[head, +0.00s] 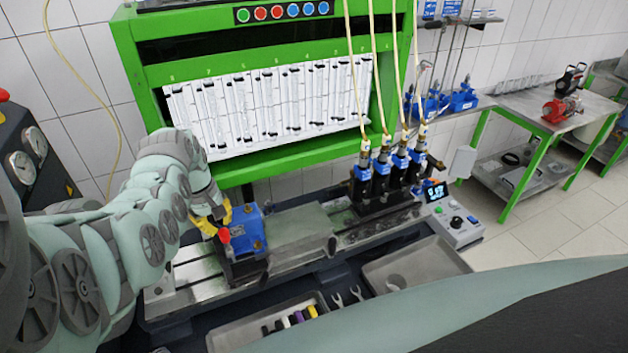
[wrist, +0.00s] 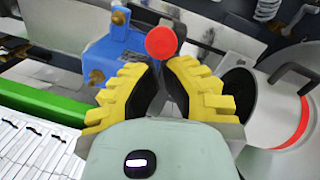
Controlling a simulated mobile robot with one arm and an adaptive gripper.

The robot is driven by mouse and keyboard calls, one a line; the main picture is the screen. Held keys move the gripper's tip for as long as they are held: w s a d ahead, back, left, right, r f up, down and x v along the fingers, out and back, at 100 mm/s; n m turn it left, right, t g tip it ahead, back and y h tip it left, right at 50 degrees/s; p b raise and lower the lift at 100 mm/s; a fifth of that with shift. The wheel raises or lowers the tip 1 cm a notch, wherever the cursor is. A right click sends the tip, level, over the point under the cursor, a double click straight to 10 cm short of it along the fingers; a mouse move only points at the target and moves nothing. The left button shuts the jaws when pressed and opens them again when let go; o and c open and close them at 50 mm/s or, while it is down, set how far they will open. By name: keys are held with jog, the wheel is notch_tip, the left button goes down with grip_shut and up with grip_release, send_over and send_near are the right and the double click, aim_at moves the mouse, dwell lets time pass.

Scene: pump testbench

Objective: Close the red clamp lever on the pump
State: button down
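The blue pump (head: 249,228) sits on the metal bench bed in the head view, and its blue body (wrist: 112,57) is left of centre at the top of the wrist view. The clamp lever's round red knob (head: 224,235) is at the pump's left front side. In the wrist view the knob (wrist: 161,42) shows just beyond my yellow fingertips. In the head view my gripper (head: 212,220) is close beside the knob. Contact cannot be told, and the lever's shaft is mostly hidden.
A flat metal block (head: 300,228) lies right of the pump, with several blue injectors (head: 400,168) further right. A tray of tools (head: 272,328) is in front. The green frame (head: 290,150) stands behind. A grey cylindrical part (wrist: 285,100) is right in the wrist view.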

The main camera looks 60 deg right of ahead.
aim_at(228, 247)
jog(key=shift+s+a+t+h+p, duration=0.4)
jog(key=shift+s+t+p, duration=0.25)
jog(key=shift+p, duration=0.4)
dwell(0.6)
jog(key=shift+s+a+t+p, duration=0.15)
jog(key=shift+s+t+p, duration=0.2)
jog(key=shift+s, duration=0.1)
jog(key=s+t+h+b, duration=0.1)
jog(key=s+a+f+t+h+b, duration=0.1)
jog(key=t, duration=0.1)
jog(key=shift+s+a+f, duration=0.15)
jog(key=shift+s+a, duration=0.1)
jog(key=shift+a, duration=0.05)
jog(key=s+a+f+m+t+h+b, duration=0.1)
jog(key=s+f+t+h+b, duration=0.3)
jog(key=b, duration=0.5)
jog(key=a+t, duration=0.1)
jog(key=t, duration=0.1)
jog(key=shift+a+f+t+h, duration=0.2)
jog(key=shift+a+t+h, duration=0.1)
jog(key=shift+a, duration=0.05)
jog(key=shift+s+f+b, duration=0.2)
jog(key=shift+b, duration=0.15)
jog(key=shift+r, duration=0.1)
